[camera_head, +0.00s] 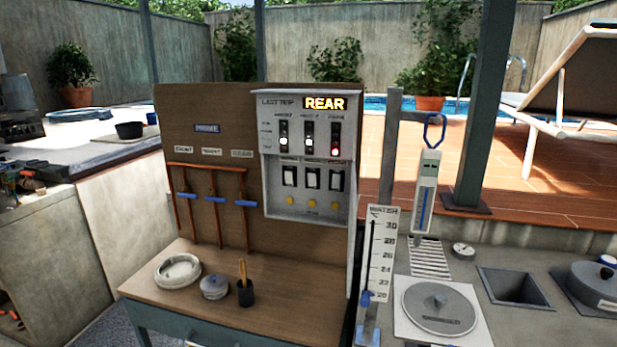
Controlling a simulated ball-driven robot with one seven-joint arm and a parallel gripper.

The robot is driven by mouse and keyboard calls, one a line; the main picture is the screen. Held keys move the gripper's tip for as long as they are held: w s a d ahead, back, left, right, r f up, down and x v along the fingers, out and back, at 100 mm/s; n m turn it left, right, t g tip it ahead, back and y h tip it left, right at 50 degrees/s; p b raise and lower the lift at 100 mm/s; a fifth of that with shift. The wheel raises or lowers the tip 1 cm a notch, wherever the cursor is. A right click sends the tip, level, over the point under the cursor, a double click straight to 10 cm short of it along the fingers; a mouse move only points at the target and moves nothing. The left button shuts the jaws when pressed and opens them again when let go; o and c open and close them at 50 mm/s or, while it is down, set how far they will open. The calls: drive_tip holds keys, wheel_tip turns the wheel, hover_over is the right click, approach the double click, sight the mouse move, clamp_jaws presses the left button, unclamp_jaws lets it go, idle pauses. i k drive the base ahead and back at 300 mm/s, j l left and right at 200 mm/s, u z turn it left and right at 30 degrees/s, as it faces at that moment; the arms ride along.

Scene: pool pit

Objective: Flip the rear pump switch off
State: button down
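A grey control box (308,160) hangs on the right of a brown upright board. Its lit display (325,103) reads REAR, beside the words LAST TRIP. Below are three dark upright slots with levers or lamps: the left (284,136) and middle (308,136) show white lights low down, the right (335,140) shows red. Under them is a row of three white rocker switches, left (289,177), middle (312,179) and right (337,181). Small labels are too blurred to tell which is the rear pump switch or its position. My gripper is not in view.
Pipes with blue valve handles (215,199) run left of the box. The wooden bench (200,306) holds a round dish (178,271), a lidded pot (214,286) and a black cup (245,293). A gauge post (381,255) and hanging meter (427,195) stand close on the right.

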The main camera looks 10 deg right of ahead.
sight(337, 179)
drive_tip(key=i+j+z, duration=0.1)
drive_tip(key=i+j, duration=1.55)
drive_tip(key=j, duration=0.1)
